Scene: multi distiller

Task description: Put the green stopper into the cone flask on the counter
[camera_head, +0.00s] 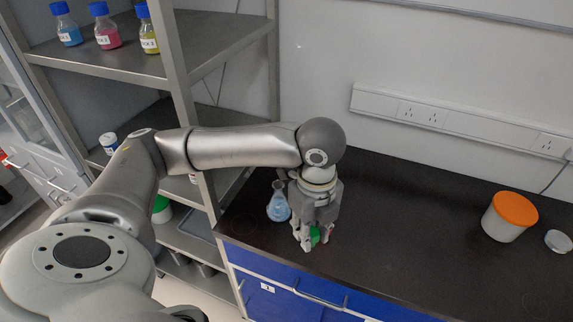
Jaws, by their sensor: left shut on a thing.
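The cone flask (278,206) holds blue liquid and stands upright on the dark counter, at the counter's left end. Its neck shows just left of my left gripper. My left gripper (311,240) points down over the counter's front part, to the right of the flask. It is shut on the green stopper (315,235), which shows between its fingertips. The fingers hide part of the stopper. I cannot tell how far the stopper is above the counter. My right gripper is not in view.
A white tub with an orange lid (515,208) and a small clear dish (558,241) stand at the counter's right. The middle of the counter (410,225) is clear. A metal shelf (100,62) with several blue-capped bottles rises at the left. Sockets (422,113) line the back wall.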

